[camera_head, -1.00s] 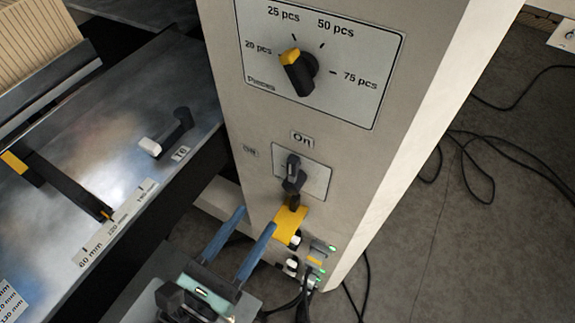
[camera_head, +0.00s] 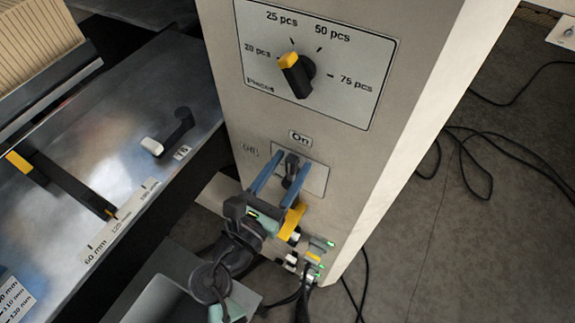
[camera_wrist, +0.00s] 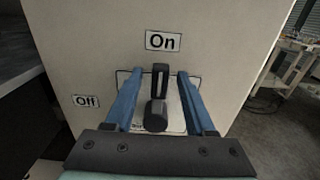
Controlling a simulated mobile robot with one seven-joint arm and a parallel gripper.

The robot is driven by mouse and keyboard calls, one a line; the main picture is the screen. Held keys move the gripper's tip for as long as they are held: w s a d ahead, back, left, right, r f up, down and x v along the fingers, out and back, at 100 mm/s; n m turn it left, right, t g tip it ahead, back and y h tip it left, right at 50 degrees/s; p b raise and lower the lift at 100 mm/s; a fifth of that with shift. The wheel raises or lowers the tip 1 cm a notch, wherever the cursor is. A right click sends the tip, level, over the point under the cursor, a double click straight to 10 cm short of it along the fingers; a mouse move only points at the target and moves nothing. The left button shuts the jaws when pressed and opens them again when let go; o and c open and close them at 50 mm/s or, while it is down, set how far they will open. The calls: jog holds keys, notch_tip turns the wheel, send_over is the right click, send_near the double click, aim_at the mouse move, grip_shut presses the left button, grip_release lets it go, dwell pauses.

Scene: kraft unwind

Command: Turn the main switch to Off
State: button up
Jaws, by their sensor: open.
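The main switch (camera_head: 291,170) is a black rotary handle on a light plate low on the cabinet's front. In the wrist view the switch (camera_wrist: 157,98) stands upright, its handle pointing up towards the "On" label (camera_wrist: 163,41). The "Off" label (camera_wrist: 86,101) is to its left. My gripper (camera_head: 292,159) is open, also seen in the wrist view (camera_wrist: 157,72). Its two blue fingers lie on either side of the switch handle, with a visible gap on both sides. In the head view the fingers partly cover the switch plate.
A larger pieces dial (camera_head: 297,75) with a yellow tip sits above on the cabinet (camera_head: 225,60). A yellow part (camera_head: 292,219) and small lit connectors (camera_head: 318,254) are just below the switch. A metal table (camera_head: 90,130) stands left; cables (camera_head: 485,180) lie on the floor at right.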

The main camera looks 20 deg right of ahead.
jog(key=shift+c, duration=0.2)
grip_shut()
dwell(1.1)
